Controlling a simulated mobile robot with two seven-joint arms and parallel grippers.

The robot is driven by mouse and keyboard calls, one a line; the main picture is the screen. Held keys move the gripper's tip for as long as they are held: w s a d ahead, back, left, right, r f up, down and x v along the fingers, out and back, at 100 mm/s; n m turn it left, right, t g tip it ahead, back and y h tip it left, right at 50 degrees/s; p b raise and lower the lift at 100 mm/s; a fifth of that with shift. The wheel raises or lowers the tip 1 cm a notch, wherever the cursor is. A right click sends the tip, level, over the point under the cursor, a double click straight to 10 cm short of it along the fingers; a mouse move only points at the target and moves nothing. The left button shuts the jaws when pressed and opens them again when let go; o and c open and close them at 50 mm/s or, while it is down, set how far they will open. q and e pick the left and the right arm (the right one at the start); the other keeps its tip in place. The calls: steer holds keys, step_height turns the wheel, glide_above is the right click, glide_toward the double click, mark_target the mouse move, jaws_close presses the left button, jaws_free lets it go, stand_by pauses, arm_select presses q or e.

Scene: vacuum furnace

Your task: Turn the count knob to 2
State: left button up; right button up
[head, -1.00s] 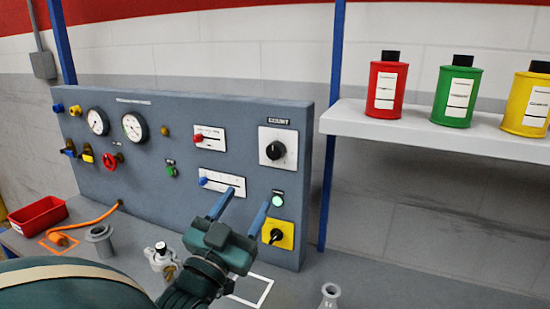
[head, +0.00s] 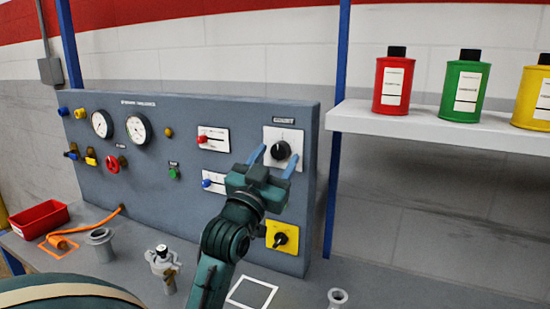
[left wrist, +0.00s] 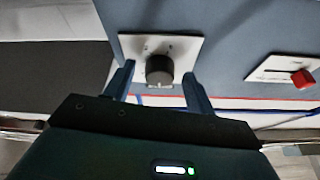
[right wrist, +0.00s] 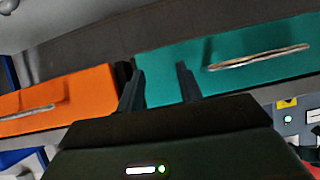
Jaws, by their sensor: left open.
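The count knob (head: 281,150) is a black round knob on a white plate at the panel's upper right. It also shows in the left wrist view (left wrist: 159,70). My left gripper (head: 273,157) is open in front of the plate, with one blue finger on each side of the knob's lower part in the head view. In the left wrist view the knob sits between the two fingertips, with a gap on each side. I cannot tell which number the knob points to. My right gripper (right wrist: 160,75) shows only in its own wrist view, with its fingers apart and nothing between them.
The grey panel (head: 225,110) also carries a red slider (head: 202,139), a blue slider (head: 206,183) and a black knob on a yellow plate (head: 281,238). A shelf (head: 430,129) with red, green and yellow bottles is at right. Orange and teal drawers (right wrist: 230,65) face my right gripper.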

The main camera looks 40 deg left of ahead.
arm_select(q)
steer(key=shift+c, duration=0.5)
steer(key=c, duration=0.9)
